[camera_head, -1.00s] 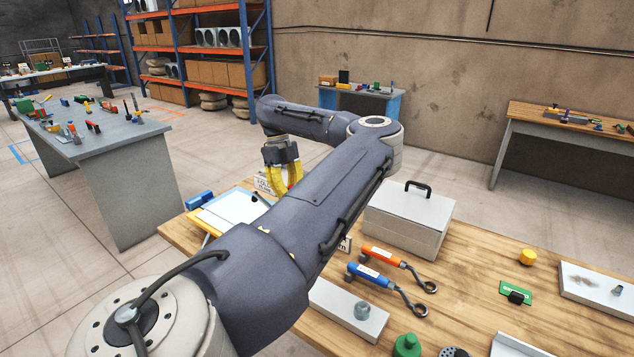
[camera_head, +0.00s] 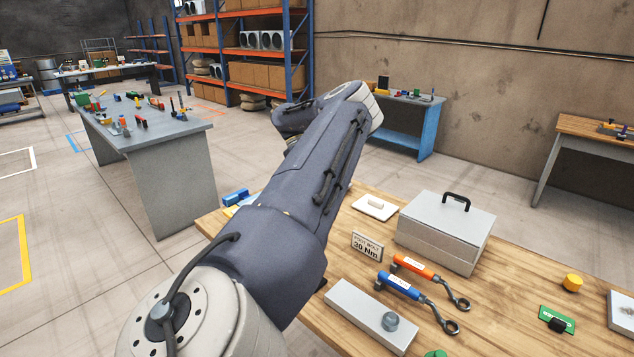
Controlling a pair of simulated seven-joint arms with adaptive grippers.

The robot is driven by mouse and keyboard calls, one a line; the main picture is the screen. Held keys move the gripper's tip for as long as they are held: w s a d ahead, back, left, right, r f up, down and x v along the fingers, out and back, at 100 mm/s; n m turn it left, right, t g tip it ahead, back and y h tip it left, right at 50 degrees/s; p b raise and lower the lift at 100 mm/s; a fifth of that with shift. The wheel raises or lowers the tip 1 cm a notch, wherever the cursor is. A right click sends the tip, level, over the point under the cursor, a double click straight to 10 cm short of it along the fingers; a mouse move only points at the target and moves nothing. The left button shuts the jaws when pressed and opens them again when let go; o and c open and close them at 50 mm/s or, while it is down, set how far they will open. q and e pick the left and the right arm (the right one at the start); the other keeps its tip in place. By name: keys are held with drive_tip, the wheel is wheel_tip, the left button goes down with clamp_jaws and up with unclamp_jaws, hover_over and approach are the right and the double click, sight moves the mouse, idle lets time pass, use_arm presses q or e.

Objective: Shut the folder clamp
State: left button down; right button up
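No folder clamp can be clearly made out. A blue block-like part (camera_head: 236,196) shows at the left edge of the wooden bench, beside my arm. A strip of pale blue and yellow shows just below it; I cannot tell whether these belong to the folder. My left arm crosses the middle of the view and hides most of that bench corner. My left gripper is hidden behind the arm. My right gripper is out of view.
The wooden bench (camera_head: 520,270) holds a grey toolbox (camera_head: 445,236), a white plate (camera_head: 374,208) with a cream block, a "30 Nm" sign (camera_head: 366,246), an orange-handled wrench (camera_head: 418,268), a blue-handled wrench (camera_head: 402,286) and a grey bar (camera_head: 352,310). A grey table (camera_head: 150,130) stands behind left.

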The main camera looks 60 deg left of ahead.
use_arm(q)
drive_tip(key=shift+s+f, duration=0.1)
drive_tip(key=shift+s, duration=0.05)
drive_tip(key=c, duration=1.3)
unclamp_jaws()
drive_tip(key=v, duration=1.2)
